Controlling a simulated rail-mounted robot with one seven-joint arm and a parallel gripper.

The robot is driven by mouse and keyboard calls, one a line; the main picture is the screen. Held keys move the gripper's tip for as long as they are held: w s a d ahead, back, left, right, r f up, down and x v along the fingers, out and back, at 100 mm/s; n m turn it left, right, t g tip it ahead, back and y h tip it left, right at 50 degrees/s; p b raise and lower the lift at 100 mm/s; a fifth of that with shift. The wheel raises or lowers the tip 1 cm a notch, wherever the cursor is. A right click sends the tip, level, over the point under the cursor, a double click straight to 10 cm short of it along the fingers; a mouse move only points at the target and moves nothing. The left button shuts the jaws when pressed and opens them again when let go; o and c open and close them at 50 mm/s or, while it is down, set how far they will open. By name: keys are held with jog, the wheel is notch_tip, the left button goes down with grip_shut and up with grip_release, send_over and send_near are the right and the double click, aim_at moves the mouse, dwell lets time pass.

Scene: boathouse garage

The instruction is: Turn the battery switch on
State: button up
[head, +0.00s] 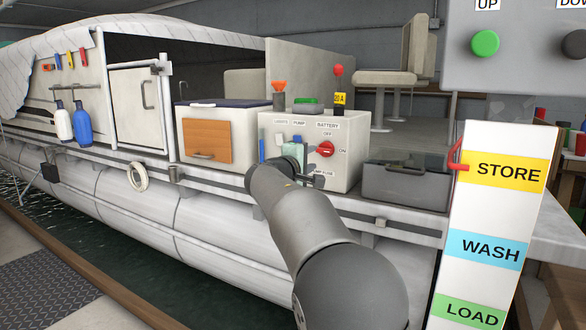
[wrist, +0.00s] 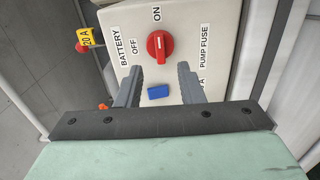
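The battery switch (head: 325,149) is a red round knob on the front of a white panel box (head: 352,160). In the wrist view the knob (wrist: 160,46) has a white mark on its raised grip that lines up towards the ON label; the OFF label is to its left. My gripper (wrist: 157,76) is open and empty. Its two grey fingers point at the panel, just short of the knob in the picture, and I see no contact. In the head view my arm partly hides the panel's lower left.
A yellow 20 A tag (head: 340,99) stands on the box. A grey case (head: 405,184) is at its right, a white box with an orange door (head: 207,141) at its left.

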jog(key=v, duration=0.9)
jog(key=shift+s+a+p, duration=0.2)
jog(key=shift+s+p, duration=0.05)
jog(key=shift+p, duration=0.2)
jog(key=s+d+r+m+g+y+p, duration=0.2)
jog(key=s+d+m+g+p, duration=0.2)
jog(key=s+d+g+p, duration=0.8)
jog(key=s+a+r+m+g+y+p, duration=0.1)
jog(key=s+r+m+y+p, duration=0.1)
jog(key=s+p, duration=1.1)
jog(key=s+a+r+m+g+y+p, duration=0.1)
jog(key=s+m+y+p, duration=0.3)
jog(key=s+p, duration=0.9)
jog(key=s+a+r+y, duration=0.1)
jog(key=s+y, duration=0.1)
jog(key=shift+s+a+m+g, duration=0.2)
jog(key=shift+s+m+g, duration=0.1)
jog(key=shift+s, duration=0.1)
jog(key=shift+r, duration=0.1)
